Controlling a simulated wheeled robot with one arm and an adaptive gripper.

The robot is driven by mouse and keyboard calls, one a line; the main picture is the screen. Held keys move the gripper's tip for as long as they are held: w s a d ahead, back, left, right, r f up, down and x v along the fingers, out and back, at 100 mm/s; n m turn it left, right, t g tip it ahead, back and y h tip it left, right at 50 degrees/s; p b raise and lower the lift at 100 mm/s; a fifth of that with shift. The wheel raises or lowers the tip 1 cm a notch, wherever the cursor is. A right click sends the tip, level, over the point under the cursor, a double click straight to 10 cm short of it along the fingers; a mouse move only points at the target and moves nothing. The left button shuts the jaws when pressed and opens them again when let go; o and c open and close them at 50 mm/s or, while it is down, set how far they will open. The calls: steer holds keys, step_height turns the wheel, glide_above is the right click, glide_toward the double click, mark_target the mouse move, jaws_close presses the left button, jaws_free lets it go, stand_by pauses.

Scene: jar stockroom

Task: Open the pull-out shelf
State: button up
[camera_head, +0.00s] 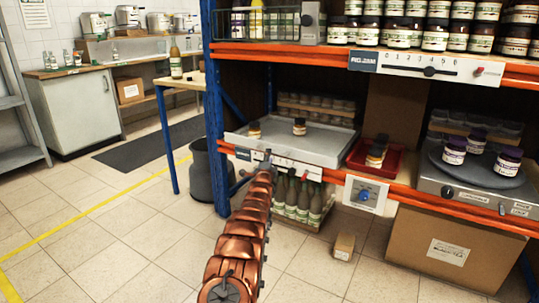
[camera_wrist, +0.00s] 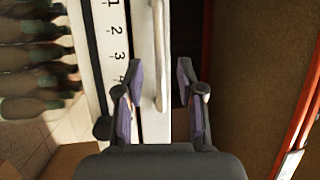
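The pull-out shelf is a grey tray (camera_head: 318,148) in the middle bay of the orange and blue rack. It bears two small dark-lidded jars, one at its left (camera_head: 254,131) and one near its back (camera_head: 299,127). My gripper (camera_head: 266,158) is at the shelf's front edge, mostly hidden by my copper arm. In the wrist view, my gripper (camera_wrist: 158,92) is open. A pale bar handle (camera_wrist: 158,45) on the shelf's light front runs between its two fingers. Neither finger visibly touches the handle.
A numbered scale strip (camera_wrist: 112,30) lies beside the shelf front, with dark bottles (camera_head: 298,196) below. A red tray (camera_head: 390,168) with jars stands to the right, and a round turntable (camera_head: 478,172) beyond.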

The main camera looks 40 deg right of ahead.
steer(key=shift+b+x, duration=0.9)
steer(key=shift+x, duration=1.35)
steer(key=shift+w, duration=0.15)
steer(key=shift+c, duration=0.3)
jaws_close()
